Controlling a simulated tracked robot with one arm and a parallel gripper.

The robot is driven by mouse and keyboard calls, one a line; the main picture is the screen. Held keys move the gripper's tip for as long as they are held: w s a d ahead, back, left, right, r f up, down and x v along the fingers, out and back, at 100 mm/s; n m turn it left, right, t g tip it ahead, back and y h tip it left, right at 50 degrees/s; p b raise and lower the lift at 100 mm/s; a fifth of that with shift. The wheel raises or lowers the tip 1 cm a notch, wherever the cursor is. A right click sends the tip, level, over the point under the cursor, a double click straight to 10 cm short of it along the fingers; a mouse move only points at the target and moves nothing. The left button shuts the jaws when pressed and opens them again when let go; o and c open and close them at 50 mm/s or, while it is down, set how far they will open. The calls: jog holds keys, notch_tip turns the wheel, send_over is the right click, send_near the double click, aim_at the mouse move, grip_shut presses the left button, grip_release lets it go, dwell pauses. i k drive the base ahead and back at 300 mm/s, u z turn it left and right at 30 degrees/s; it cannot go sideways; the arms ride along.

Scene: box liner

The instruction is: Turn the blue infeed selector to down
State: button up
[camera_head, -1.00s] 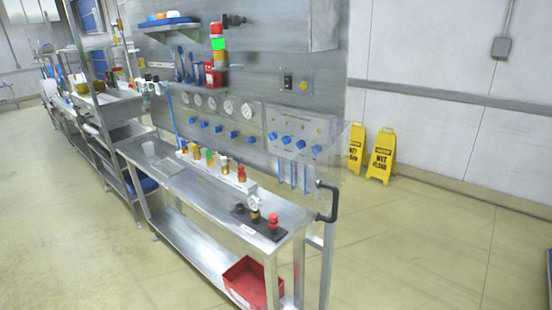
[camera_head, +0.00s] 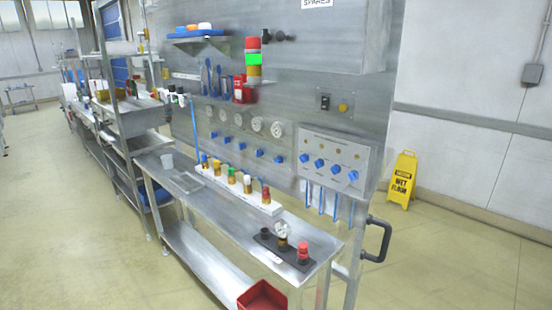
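Several blue knobs (camera_head: 319,163) sit in a row on a light grey control panel (camera_head: 345,150) at the right end of the steel wall. More blue knobs (camera_head: 241,146) run in a row below the round gauges to the left. The labels are too small to read, so I cannot tell which knob is the infeed selector or how it points. My gripper does not show in this view.
A steel bench (camera_head: 210,205) stands below the panels, carrying a white rack (camera_head: 240,190) and a black plate (camera_head: 285,250) with a red knob. A black handle (camera_head: 378,240) sticks out at its right end. A red bin (camera_head: 262,297) is below. The floor in front is clear.

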aim_at(319, 164)
jog(key=i, duration=1.6)
jog(key=z, duration=0.75)
